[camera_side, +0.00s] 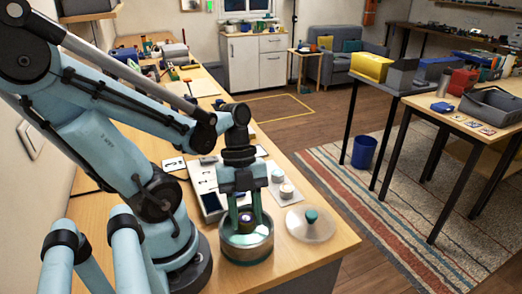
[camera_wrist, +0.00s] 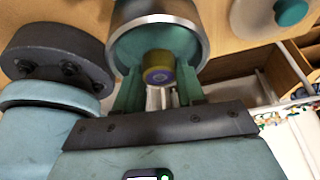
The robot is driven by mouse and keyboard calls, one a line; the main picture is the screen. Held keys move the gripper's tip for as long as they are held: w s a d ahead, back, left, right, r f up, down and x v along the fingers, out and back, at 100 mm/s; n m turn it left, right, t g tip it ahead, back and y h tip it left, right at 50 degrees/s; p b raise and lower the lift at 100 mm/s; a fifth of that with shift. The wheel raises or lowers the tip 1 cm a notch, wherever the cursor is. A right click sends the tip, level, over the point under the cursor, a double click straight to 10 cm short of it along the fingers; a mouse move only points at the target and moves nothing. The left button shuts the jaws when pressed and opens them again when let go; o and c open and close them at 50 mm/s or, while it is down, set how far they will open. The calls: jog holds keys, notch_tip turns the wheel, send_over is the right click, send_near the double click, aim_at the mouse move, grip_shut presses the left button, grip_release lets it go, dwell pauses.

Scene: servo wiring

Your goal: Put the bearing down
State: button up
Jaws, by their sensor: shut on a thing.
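The bearing (camera_side: 246,219), a small round thing with a dark purple face and a yellowish rim, is between the green fingers of my gripper (camera_side: 242,213). In the wrist view the bearing (camera_wrist: 158,72) sits between the two fingertips (camera_wrist: 157,85), and the gripper is shut on it. A round metal pot (camera_side: 247,248) with a teal inside is directly below. In the wrist view the pot's rim (camera_wrist: 197,28) surrounds the bearing, so it is over or within the mouth. Whether it touches the pot's floor cannot be told.
A pale round lid (camera_side: 298,227) with a teal knob lies just right of the pot near the table edge. Two small round containers (camera_side: 286,190) stand behind it. A pale tray (camera_side: 203,177) lies behind my gripper. The wooden table (camera_side: 321,252) is bare at the front right.

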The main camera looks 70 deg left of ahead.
aim_at(245, 213)
jog(key=shift+f, duration=1.65)
jog(key=shift+f, duration=0.1)
jog(key=o, duration=0.8)
jog(key=shift+s+v, duration=0.4)
jog(key=shift+v, duration=5.55)
jog(key=shift+w+d+n+t+y, duration=0.8)
jog(key=shift+w+n+t, duration=0.55)
jog(key=shift+w+n, duration=1.4)
jog(key=shift+w+d+n+t+y, duration=0.85)
jog(key=shift+w+n+t, duration=0.6)
jog(key=shift+n, duration=2.45)
jog(key=shift+w+d+n+t+y, duration=0.65)
jog(key=shift+w+d+n+t, duration=0.4)
jog(key=shift+w+n, duration=1.75)
